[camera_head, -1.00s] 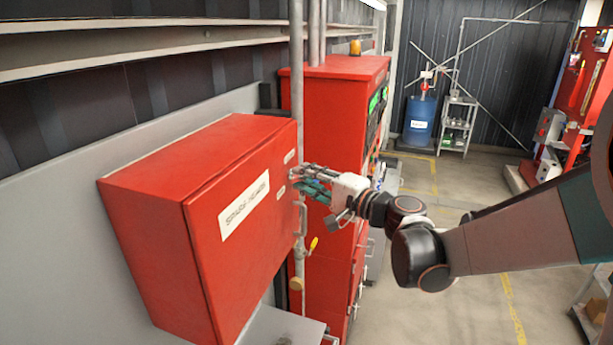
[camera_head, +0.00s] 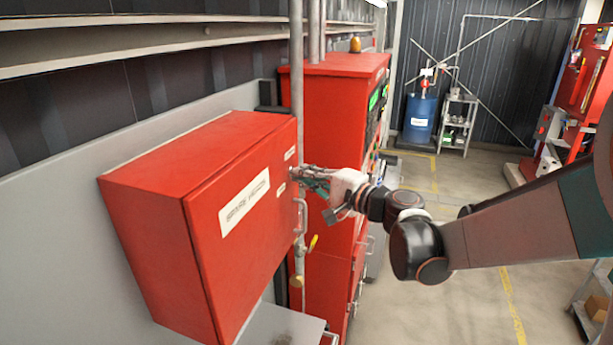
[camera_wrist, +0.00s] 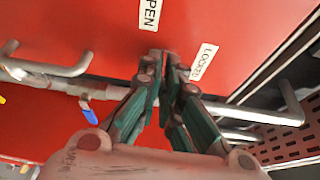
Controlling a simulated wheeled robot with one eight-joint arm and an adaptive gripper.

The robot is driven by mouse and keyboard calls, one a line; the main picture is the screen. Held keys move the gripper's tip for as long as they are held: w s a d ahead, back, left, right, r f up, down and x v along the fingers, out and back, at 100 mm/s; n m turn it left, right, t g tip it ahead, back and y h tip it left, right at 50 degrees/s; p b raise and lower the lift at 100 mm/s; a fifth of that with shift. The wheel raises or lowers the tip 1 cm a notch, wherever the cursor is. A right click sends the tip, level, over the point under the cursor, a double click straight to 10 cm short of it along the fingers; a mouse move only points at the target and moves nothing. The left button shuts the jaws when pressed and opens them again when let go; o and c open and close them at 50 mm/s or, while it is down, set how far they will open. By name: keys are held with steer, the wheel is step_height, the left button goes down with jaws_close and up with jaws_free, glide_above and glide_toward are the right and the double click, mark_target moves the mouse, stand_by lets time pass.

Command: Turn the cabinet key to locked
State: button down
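The red cabinet (camera_head: 240,250) hangs on the wall at left, its door closed and bearing a large white label. My gripper (camera_head: 300,178) is at the right part of the door. In the wrist view its fingertips (camera_wrist: 165,62) are almost together against the red door, near the OPEN label (camera_wrist: 150,14) and the LOCKED label (camera_wrist: 204,62). The cabinet key is hidden between the fingertips, which look closed on it. Its exact angle cannot be read.
A door handle (camera_head: 301,215) sticks out just below my gripper. A grey vertical pipe (camera_head: 297,85) and a taller red cabinet (camera_head: 335,110) stand close behind. The floor (camera_head: 455,300) to the right is largely clear.

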steer(key=m+g+h, duration=0.1)
steer(key=m, duration=0.3)
steer(key=shift+r+g+b, duration=0.1)
steer(key=shift+g+b, duration=0.25)
steer(key=shift+g, duration=0.05)
steer(key=m+g+b, duration=0.1)
steer(key=m+g, duration=0.1)
steer(key=m, duration=0.2)
steer(key=shift+w+d, duration=0.1)
steer(key=shift+w, duration=0.05)
steer(key=m+g+b, duration=0.1)
steer(key=m+g, duration=0.1)
steer(key=shift+r+m, duration=0.1)
steer(key=shift+m, duration=0.2)
steer(key=shift+w+m+g+b, duration=0.1)
steer(key=shift+m+g+b, duration=0.4)
steer(key=shift+m+g, duration=0.5)
steer(key=shift+r+m, duration=0.1)
steer(key=shift+m, duration=0.2)
steer(key=c, duration=1.8)
jaws_free()
